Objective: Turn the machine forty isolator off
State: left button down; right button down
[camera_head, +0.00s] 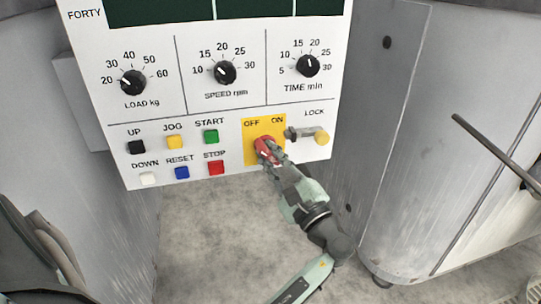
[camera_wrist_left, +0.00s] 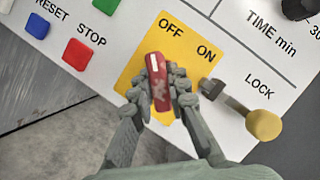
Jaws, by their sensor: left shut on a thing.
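The machine forty panel is white, with FORTY printed at its top left. Its isolator is a red handle (camera_head: 264,146) on a yellow plate (camera_head: 250,127) marked OFF and ON. In the left wrist view the red handle (camera_wrist_left: 157,80) has a white mark at its upper end, which points to the OFF side of the plate (camera_wrist_left: 187,58). My left gripper (camera_head: 268,153) is shut on the handle, one finger on each side, and partly hides it in the head view. Its fingers also show in the left wrist view (camera_wrist_left: 159,92). My right gripper is not in view.
A grey hasp with a yellow knob (camera_head: 321,137) sits under LOCK, close right of the plate. The red STOP button (camera_head: 216,168) and green START button (camera_head: 210,136) are to its left. Three dials are above. Grey housing (camera_head: 400,150) stands at right.

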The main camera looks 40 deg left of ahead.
pick_arm(q)
jog(key=shift+r, duration=0.1)
jog(key=c, duration=1.5)
grip_release()
notch_tip(320, 180, up, 10)
